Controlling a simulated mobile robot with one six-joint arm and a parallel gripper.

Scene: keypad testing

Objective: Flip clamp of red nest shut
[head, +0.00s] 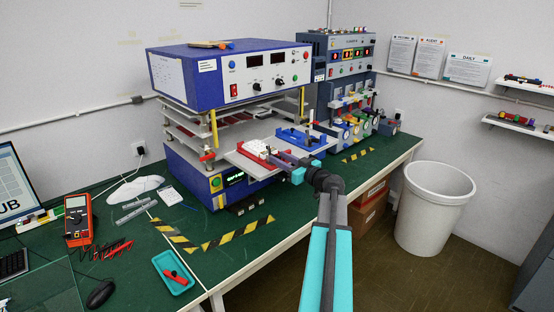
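The red nest (249,155) sits on the pale sliding plate (236,158) at the front of the blue-and-white test machine (233,78). A white keypad-like part (256,147) lies in it. My gripper (271,153) reaches in from the right, low over the right side of the red nest. Its fingers are too small and overlapped to show whether they are open or touching. I cannot make out the red nest's clamp; my gripper covers part of that side. A blue nest (294,136) sits on the plate behind my gripper.
A second blue-grey test rack (346,58) with coloured knobs stands behind to the right. A black-and-yellow floor-type stripe (238,233) marks the green bench (130,250) in front. A red multimeter (78,220), a teal tray (173,272) and a white bin (435,208) stand farther off.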

